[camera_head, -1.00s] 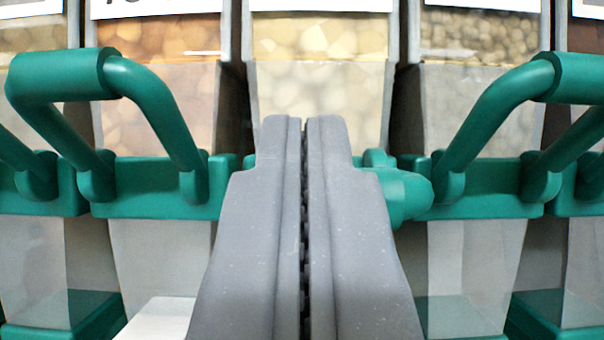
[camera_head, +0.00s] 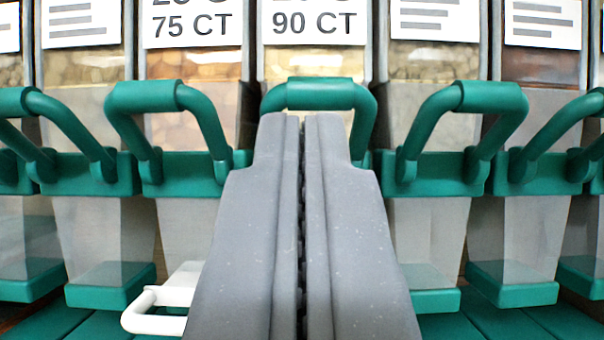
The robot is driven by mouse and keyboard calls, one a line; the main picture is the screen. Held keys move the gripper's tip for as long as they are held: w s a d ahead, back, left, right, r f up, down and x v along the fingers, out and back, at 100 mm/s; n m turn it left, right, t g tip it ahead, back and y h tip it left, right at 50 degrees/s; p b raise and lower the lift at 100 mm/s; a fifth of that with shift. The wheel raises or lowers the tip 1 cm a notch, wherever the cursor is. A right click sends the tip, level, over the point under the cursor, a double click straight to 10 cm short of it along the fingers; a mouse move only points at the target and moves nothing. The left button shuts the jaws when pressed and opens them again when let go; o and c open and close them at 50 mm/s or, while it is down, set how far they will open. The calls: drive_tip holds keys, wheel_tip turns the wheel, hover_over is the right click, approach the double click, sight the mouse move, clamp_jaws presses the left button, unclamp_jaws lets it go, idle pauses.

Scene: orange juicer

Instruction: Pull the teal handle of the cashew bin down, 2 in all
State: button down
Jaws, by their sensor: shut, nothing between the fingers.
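A row of clear bins has teal handles; the labels' upper parts are cut off, so I cannot read which is cashew. The centre bin, marked 90 CT (camera_head: 315,26), holds pale pieces. Its teal handle (camera_head: 320,94) is raised, and its lower part is hidden behind my gripper. My gripper (camera_head: 303,118) is shut and empty, its tips overlapping the handle's opening in the picture. I cannot tell whether they touch it.
Similar handles stand raised on both sides, such as the 75 CT bin's handle (camera_head: 145,97) at left and another (camera_head: 490,97) at right. A white container with a handle (camera_head: 150,312) sits low left, partly hidden by my gripper.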

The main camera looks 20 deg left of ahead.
drive_tip(key=shift+v, duration=1.55)
drive_tip(key=shift+d, duration=0.1)
drive_tip(key=w+d+f+m+g+h, duration=0.1)
drive_tip(key=d+f+m+g+h, duration=0.1)
drive_tip(key=d+f, duration=0.7)
drive_tip(key=w+d+f+m+g+h, duration=0.2)
drive_tip(key=d+f+g+h, duration=0.3)
drive_tip(key=f, duration=1.2)
drive_tip(key=d+h, duration=0.2)
drive_tip(key=d, duration=0.2)
drive_tip(key=shift+d+f+m+h, duration=0.2)
drive_tip(key=shift+f+m+h, duration=0.1)
drive_tip(key=shift+f, duration=0.1)
